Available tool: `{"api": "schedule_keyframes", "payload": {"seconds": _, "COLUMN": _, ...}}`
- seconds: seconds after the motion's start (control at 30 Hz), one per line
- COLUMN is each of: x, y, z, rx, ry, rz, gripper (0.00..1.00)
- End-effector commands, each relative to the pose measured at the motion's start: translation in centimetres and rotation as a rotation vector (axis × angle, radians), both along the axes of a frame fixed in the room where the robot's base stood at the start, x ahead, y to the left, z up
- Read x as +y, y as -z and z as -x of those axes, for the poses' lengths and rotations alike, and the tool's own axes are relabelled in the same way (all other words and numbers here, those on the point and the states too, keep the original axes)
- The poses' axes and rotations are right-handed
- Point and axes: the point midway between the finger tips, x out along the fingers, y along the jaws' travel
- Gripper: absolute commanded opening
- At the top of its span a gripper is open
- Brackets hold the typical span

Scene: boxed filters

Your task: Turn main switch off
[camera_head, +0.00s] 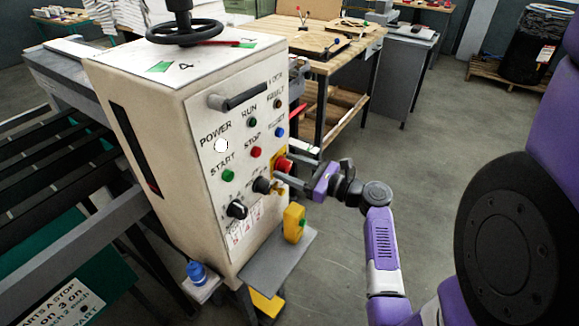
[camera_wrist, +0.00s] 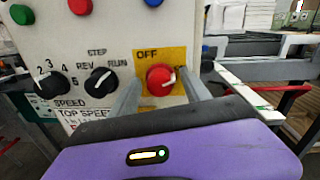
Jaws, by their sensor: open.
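The main switch is a red rotary knob (camera_head: 284,165) on a yellow plate on the right side of the control panel's face. In the wrist view the red knob (camera_wrist: 160,80) sits below the word OFF on its yellow plate (camera_wrist: 150,56). A white mark on the knob points up and to the right, away from OFF. My gripper (camera_head: 286,167) is open. Its two fingers, also in the wrist view (camera_wrist: 160,76), are on either side of the knob. Whether they touch it, I cannot tell.
Black speed (camera_wrist: 47,83) and mode (camera_wrist: 101,82) knobs lie left of the switch. Push buttons, such as the red stop button (camera_head: 255,152), are above. A yellow box (camera_head: 294,223) stands on a grey shelf (camera_head: 270,262) below. Open floor lies right.

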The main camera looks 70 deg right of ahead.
Motion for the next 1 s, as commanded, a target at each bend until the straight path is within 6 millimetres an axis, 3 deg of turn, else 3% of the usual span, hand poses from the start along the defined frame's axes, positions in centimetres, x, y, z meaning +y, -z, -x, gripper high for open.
{"api": "schedule_keyframes", "payload": {"seconds": 0.2, "x": -0.02, "y": 0.03, "z": -0.05, "rx": 0.0, "ry": 0.0, "rz": 0.0, "gripper": 0.56}}
{"api": "schedule_keyframes", "payload": {"seconds": 0.5, "x": 0.06, "y": 0.04, "z": -0.07, "rx": 0.0, "ry": -0.002, "rz": 0.0, "gripper": 0.0}}
{"api": "schedule_keyframes", "payload": {"seconds": 1.0, "x": 0.38, "y": 0.2, "z": -0.24, "rx": 0.024, "ry": -0.01, "rz": 0.095, "gripper": 0.0}}
